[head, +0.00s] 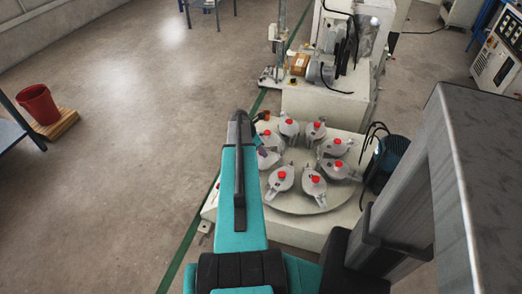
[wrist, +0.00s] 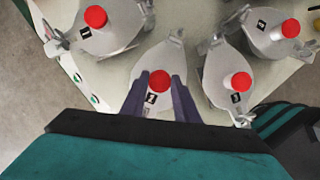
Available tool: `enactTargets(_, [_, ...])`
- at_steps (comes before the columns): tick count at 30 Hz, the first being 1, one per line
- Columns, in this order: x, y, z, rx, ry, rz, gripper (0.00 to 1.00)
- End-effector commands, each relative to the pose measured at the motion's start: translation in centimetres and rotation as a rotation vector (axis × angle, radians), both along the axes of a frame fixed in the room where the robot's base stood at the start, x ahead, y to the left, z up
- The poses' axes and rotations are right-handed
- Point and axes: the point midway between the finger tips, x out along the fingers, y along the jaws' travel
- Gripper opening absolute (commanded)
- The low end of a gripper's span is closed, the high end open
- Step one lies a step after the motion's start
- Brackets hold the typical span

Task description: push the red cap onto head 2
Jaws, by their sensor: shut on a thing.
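A red cap (wrist: 159,80) is between the fingers of my gripper (wrist: 159,90) in the wrist view, and the fingers are shut on it. It is over the top of a grey metal head (wrist: 165,58) with a small number plate (wrist: 151,98) that looks like a 2. I cannot tell whether the cap is seated or just above the head. In the head view my teal arm hides most of the gripper and this head.
Neighbouring heads with red caps stand close by: left (wrist: 97,17), right (wrist: 241,82) and upper right (wrist: 291,28). In the head view several capped heads ring the round table (head: 300,204). A dark motor (head: 388,160) stands at its right.

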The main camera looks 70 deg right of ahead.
Motion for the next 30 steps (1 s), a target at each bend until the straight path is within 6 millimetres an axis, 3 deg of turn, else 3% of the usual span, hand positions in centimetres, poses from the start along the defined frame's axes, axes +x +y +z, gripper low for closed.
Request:
enactTargets(25, [0.00, -0.01, -0.55, 0.000, 0.000, 0.000, 0.07])
enactTargets(26, [0.00, -0.02, -0.53, 0.000, 0.000, 0.000, 0.31])
enactTargets(29, [0.00, -0.01, -0.54, 0.000, 0.000, 0.000, 0.48])
enactTargets(30, [0.00, -0.01, -0.54, 0.000, 0.000, 0.000, 0.50])
